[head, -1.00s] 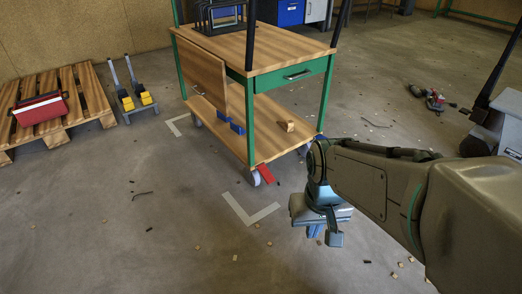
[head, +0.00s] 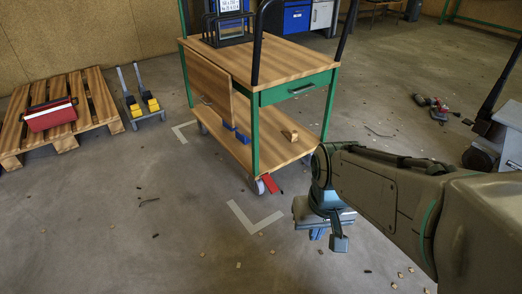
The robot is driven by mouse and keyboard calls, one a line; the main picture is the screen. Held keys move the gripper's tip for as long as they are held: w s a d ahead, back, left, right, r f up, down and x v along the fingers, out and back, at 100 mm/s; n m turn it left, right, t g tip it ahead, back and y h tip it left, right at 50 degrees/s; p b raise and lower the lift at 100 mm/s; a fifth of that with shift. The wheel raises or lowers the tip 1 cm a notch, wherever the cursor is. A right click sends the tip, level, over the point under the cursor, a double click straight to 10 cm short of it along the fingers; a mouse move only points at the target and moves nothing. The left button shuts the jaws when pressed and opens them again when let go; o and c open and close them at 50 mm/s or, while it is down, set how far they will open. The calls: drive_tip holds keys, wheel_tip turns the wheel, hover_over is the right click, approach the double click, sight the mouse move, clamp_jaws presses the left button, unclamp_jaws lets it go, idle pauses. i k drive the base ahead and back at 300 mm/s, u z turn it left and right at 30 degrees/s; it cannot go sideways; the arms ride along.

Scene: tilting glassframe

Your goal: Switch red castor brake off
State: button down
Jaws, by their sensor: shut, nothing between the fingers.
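The red castor brake (head: 271,184) is a small red pedal beside the castor wheel (head: 258,186) at the cart's near corner, low over the floor. It slopes down from the wheel; its exact setting is too small to tell. The cart (head: 206,144) has a wooden top, a lower shelf and green legs. My gripper (head: 329,240) hangs to the right of the red brake and nearer to me, apart from it. It points down, and its fingers are partly hidden by its own body. It is shut and empty.
A pallet (head: 101,101) with a red box (head: 50,114) and a stand with yellow blocks (head: 141,106) are at left. A wooden block (head: 290,135) lies on the lower shelf. White corner marks (head: 254,220) and scattered chips lie on the otherwise open floor.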

sight(272, 185)
drive_tip(key=u, duration=0.4)
drive_tip(key=i, duration=1.1)
drive_tip(key=z, duration=0.05)
